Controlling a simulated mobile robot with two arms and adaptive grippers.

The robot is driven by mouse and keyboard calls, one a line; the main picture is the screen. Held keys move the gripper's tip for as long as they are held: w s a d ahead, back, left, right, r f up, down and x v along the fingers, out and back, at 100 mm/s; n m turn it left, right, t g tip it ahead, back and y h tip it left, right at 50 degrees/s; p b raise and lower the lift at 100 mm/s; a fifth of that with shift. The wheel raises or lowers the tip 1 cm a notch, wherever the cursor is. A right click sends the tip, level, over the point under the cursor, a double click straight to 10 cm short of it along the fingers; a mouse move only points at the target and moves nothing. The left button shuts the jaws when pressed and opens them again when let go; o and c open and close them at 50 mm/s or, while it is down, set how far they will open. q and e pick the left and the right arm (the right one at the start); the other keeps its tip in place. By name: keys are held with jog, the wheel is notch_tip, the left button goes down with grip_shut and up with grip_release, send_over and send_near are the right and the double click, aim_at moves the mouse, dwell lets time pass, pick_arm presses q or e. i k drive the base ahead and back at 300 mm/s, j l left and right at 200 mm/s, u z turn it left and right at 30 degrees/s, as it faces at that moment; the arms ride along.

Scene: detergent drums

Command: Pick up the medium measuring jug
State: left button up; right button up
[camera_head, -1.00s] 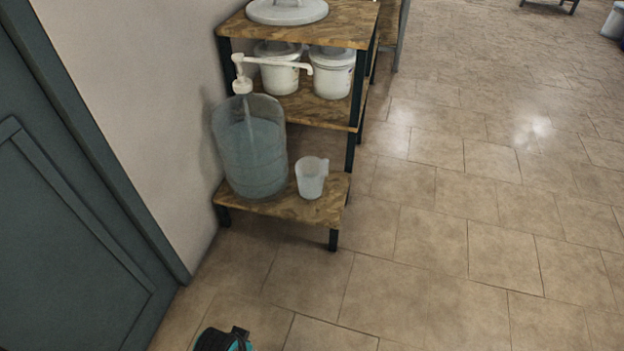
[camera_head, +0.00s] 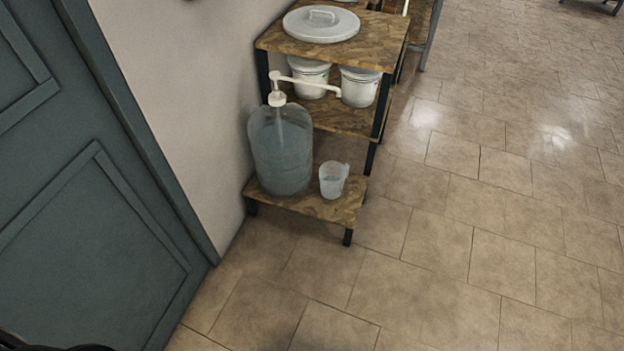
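A translucent white measuring jug (camera_head: 333,180) stands upright on the low wooden shelf (camera_head: 325,209), with its handle toward the right. It is the only jug I can make out, so its size against others cannot be told. A large clear jug-shaped bottle (camera_head: 281,150) with a white pump stands just left of it, holding bluish liquid. Neither gripper shows; only a dark part, probably mine, is at the bottom left edge.
Behind stands a taller wooden rack with white tubs (camera_head: 359,86) on its middle shelf and a grey lid (camera_head: 321,23) on top. A grey-green door (camera_head: 95,200) and pale wall are at the left. The tiled floor (camera_head: 450,240) in front and to the right is clear.

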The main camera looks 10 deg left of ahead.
aim_at(333, 174)
jog(key=i+l+u, duration=0.1)
jog(key=u, duration=0.3)
jog(key=i+l+u, duration=0.1)
jog(key=u, duration=0.25)
jog(key=l+u, duration=0.25)
jog(key=u, duration=0.15)
jog(key=i+l+u, duration=0.2)
jog(key=l+u, duration=0.25)
jog(key=l, duration=0.85)
jog(key=l+u, duration=0.45)
jog(key=l, duration=0.85)
